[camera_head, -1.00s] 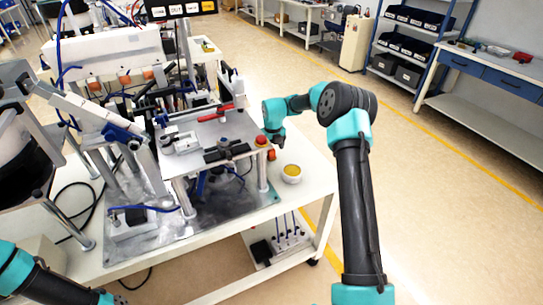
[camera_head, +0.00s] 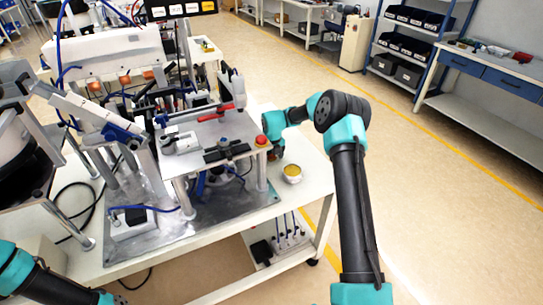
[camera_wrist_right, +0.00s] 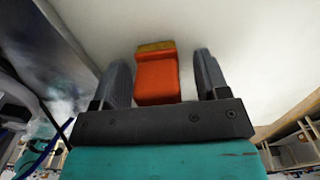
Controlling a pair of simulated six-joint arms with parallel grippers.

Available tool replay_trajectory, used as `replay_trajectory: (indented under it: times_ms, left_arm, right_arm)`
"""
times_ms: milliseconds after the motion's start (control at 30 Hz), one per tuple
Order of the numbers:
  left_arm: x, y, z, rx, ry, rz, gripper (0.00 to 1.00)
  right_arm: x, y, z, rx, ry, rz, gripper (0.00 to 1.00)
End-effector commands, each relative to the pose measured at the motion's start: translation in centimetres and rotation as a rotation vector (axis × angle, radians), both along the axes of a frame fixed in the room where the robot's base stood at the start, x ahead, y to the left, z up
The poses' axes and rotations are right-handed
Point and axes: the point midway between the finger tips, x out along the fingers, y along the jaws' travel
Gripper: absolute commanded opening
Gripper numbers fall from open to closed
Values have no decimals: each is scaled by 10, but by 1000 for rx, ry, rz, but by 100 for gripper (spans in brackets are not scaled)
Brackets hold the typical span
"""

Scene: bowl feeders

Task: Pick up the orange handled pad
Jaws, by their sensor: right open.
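The orange handled pad (camera_wrist_right: 157,78) shows in the right wrist view as an orange block with a yellow-brown strip at its far end. It lies between the two dark fingers of my right gripper (camera_wrist_right: 160,80), which is open, with a gap on each side of the pad. In the head view my right gripper (camera_head: 275,154) is low at the right side of the machine, by the white table's surface. The pad is mostly hidden there by the gripper. My left arm shows only at the bottom left corner; its gripper is out of view.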

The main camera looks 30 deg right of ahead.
Motion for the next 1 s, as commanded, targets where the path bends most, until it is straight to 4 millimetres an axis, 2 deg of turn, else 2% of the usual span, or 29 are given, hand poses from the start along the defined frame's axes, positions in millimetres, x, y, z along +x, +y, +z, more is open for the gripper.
replay_trajectory:
  times_ms: [200,800,1000]
  left_arm:
    - [0,0,0,0,0,0,63]
    - [0,0,0,0,0,0,63]
    - [0,0,0,0,0,0,63]
  right_arm:
    - [0,0,0,0,0,0,67]
    - [0,0,0,0,0,0,10]
    - [0,0,1,0,0,0,10]
